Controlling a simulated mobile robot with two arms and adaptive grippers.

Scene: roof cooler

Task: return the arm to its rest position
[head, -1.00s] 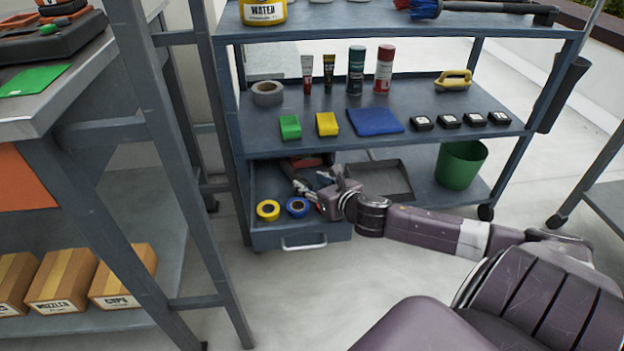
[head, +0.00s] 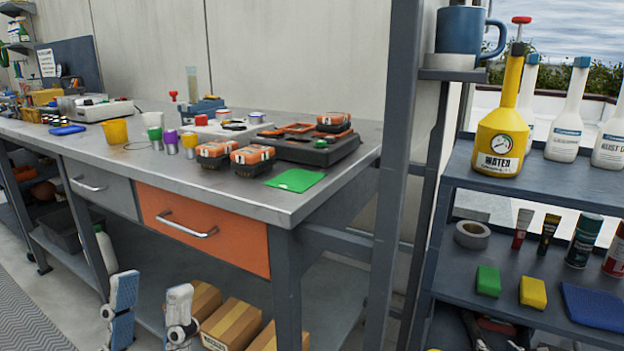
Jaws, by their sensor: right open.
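In the head view, two narrow mechanical shapes rise from the bottom edge in front of the bench's lower shelf.
A grey workbench (head: 225,195) with an orange drawer (head: 205,232) runs along the left and middle. Cardboard boxes (head: 232,325) sit on its lower shelf. A metal rack (head: 470,270) with bottles, tubes and sponges stands at right. Floor (head: 40,305) shows at lower left.

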